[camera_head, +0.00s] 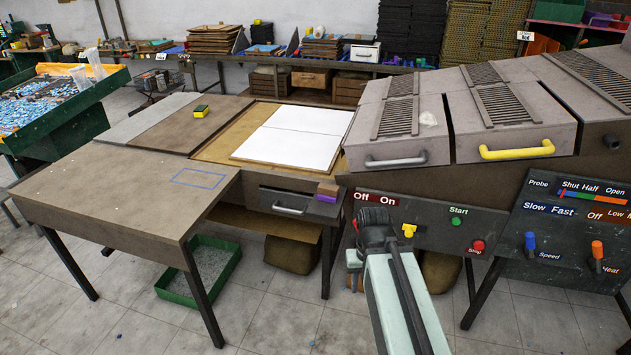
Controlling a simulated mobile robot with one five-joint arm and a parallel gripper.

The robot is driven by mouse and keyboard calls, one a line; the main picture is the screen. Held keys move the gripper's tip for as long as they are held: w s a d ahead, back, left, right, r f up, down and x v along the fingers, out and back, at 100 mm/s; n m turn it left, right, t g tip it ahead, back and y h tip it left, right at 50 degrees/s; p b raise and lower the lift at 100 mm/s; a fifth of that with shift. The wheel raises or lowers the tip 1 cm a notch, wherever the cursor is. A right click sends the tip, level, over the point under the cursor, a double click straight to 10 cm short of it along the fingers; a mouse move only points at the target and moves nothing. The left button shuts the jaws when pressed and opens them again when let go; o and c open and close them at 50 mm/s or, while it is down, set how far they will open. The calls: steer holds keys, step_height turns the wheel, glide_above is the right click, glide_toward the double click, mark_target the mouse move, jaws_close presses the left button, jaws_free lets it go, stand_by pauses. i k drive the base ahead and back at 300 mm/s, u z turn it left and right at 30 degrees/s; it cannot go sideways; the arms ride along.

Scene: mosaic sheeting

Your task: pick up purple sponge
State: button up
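The purple sponge (326,198) is a small block with a purple lower part and a brown upper part. It sits at the right front edge of the workbench, just right of the drawer with the grey handle. My arm (400,295) rises from the bottom of the picture, right of the sponge and nearer to me, and does not touch it. My gripper's fingers do not show.
White sheets (295,135) lie on a board. A control panel (440,222) and a hooded machine with a yellow handle (517,150) stand right. A green tray (198,270) is on the floor.

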mark_target(326, 192)
steer(key=u, duration=0.55)
steer(key=i, duration=1.1)
steer(key=u, duration=1.1)
steer(key=k, duration=0.75)
steer(key=u, duration=0.1)
steer(key=i, duration=1.4)
steer(key=z, duration=0.1)
